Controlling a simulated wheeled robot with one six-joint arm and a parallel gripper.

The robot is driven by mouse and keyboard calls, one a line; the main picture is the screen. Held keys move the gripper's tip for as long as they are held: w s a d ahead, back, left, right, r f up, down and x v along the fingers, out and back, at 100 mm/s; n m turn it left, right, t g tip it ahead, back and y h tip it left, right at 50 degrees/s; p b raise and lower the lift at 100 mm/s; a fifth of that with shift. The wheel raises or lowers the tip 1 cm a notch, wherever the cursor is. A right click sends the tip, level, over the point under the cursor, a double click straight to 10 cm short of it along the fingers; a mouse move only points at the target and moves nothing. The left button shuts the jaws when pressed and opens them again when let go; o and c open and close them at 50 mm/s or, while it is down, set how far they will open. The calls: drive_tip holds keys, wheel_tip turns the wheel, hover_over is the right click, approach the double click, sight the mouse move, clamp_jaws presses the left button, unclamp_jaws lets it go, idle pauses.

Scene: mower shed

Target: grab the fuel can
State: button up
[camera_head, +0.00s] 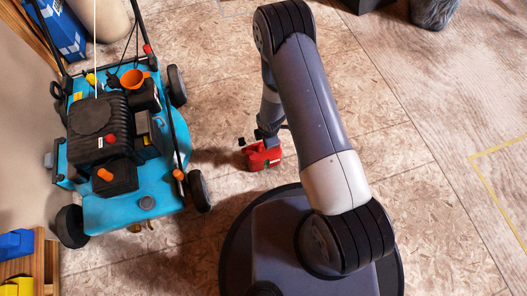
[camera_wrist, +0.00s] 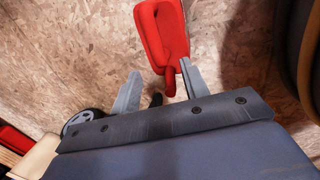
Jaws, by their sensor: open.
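The red fuel can (camera_head: 263,156) stands on the floor right of the mower, beneath the end of my arm in the head view. In the wrist view the can (camera_wrist: 160,32) is at the top centre, its upper edge cut off. A narrow red part of it reaches down between my fingers, close to the right one. My gripper (camera_wrist: 159,68) is open, with one grey finger on each side of that part. I cannot tell whether either finger touches it. In the head view my gripper (camera_head: 266,134) is just above the can and partly hidden by my arm.
A turquoise mower (camera_head: 150,200) with an orange funnel (camera_head: 132,79) stands to the left; its wheel is near the can. Blue and yellow bins (camera_head: 16,243) are at the lower left. The floor (camera_head: 430,170) to the right is clear.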

sight(261, 154)
drive_tip(key=f, duration=0.3)
drive_tip(key=w+f+b, duration=0.1)
drive_tip(key=f, duration=0.1)
drive_tip(key=w+f, duration=0.1)
drive_tip(key=f, duration=0.2)
drive_tip(key=shift+a+f+b, duration=0.3)
drive_tip(key=shift+c, duration=0.4)
clamp_jaws()
drive_tip(key=shift+r, duration=0.1)
